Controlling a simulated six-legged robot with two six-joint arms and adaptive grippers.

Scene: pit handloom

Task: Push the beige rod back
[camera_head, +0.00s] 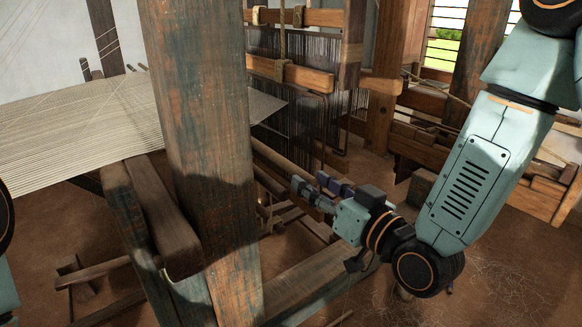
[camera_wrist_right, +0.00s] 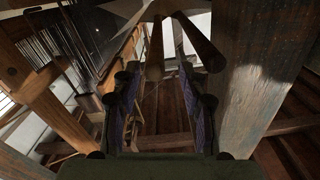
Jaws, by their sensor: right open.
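A brown-beige rod (camera_head: 282,161) runs slantwise behind the thick post, low at the front of the loom, and its right end lies close to my right gripper (camera_head: 312,187). I cannot tell for certain that it is the task's beige rod. The right gripper is open with nothing between its fingers, and I cannot tell whether it touches the rod. In the right wrist view, the open fingers (camera_wrist_right: 160,100) face two brown rod-like pieces, one at the left (camera_wrist_right: 155,52) and one at the right (camera_wrist_right: 199,44). My left gripper is out of view.
A thick weathered post (camera_head: 208,130) stands left of my right gripper and also fills the right of the wrist view (camera_wrist_right: 262,85). Pale warp threads (camera_head: 80,130) stretch at the left. Dark heddles (camera_head: 300,110) hang behind. Low beams cross the earthen floor (camera_head: 500,285).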

